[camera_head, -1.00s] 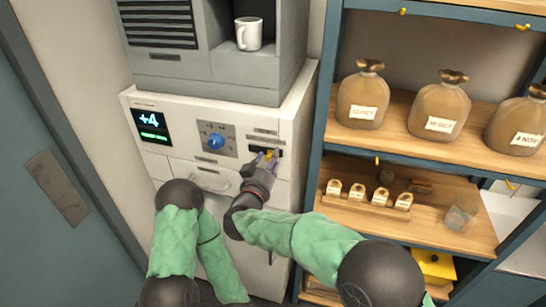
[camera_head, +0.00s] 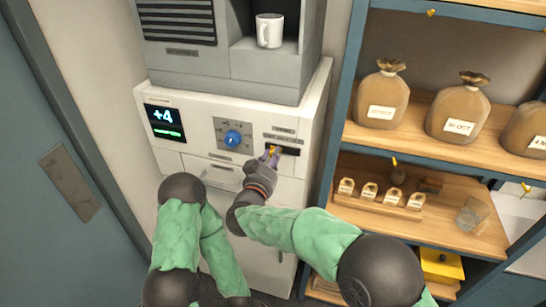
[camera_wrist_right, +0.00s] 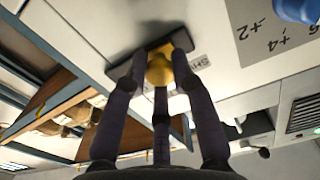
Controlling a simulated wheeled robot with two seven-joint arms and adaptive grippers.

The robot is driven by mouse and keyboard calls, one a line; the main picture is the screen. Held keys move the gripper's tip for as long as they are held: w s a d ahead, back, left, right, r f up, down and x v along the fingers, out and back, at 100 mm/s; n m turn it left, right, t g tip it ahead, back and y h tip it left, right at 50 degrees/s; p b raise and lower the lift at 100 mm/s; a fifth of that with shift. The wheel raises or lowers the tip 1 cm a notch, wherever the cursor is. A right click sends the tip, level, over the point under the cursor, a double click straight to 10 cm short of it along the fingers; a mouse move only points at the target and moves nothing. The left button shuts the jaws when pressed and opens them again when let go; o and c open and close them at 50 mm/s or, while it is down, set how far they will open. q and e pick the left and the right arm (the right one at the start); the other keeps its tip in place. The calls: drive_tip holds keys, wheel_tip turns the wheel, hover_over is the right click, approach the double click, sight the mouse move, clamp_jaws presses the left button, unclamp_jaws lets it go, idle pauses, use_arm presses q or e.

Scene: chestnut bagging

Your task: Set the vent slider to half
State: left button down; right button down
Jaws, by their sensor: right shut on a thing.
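The vent slider is a dark slot (camera_head: 287,150) with a yellow knob (camera_wrist_right: 160,66) on the upper right of the white cabinet front (camera_head: 290,195). My right gripper (camera_head: 270,156) is at the slot, its fingers closed around the yellow knob. In the right wrist view the gripper (camera_wrist_right: 158,75) has its fingertips on both sides of the knob, against the dark plate (camera_wrist_right: 128,72). The gripper partly covers the slot in the head view, so the knob's exact setting cannot be told. My left arm hangs in front of the cabinet, and its gripper is not seen.
A white mug (camera_head: 269,30) stands in the grey unit above. Shelves at right hold tied sacks (camera_head: 382,97), a row of small tagged items (camera_head: 369,192) and a glass (camera_head: 472,214).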

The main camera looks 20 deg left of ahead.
drive_tip(key=c, duration=1.3)
unclamp_jaws()
drive_tip(key=shift+d+r, duration=0.2)
drive_tip(key=shift+d, duration=0.3)
drive_tip(key=shift+d+r, duration=0.2)
drive_tip(key=shift+d, duration=0.3)
drive_tip(key=shift+o, duration=1.4)
drive_tip(key=shift+s+a+f, duration=0.2)
drive_tip(key=shift+s+a, duration=0.05)
drive_tip(key=shift+s, duration=0.15)
use_arm(q)
drive_tip(key=shift+d, duration=0.45)
use_arm(e)
drive_tip(key=s, duration=0.6)
drive_tip(key=shift+s+a, duration=0.35)
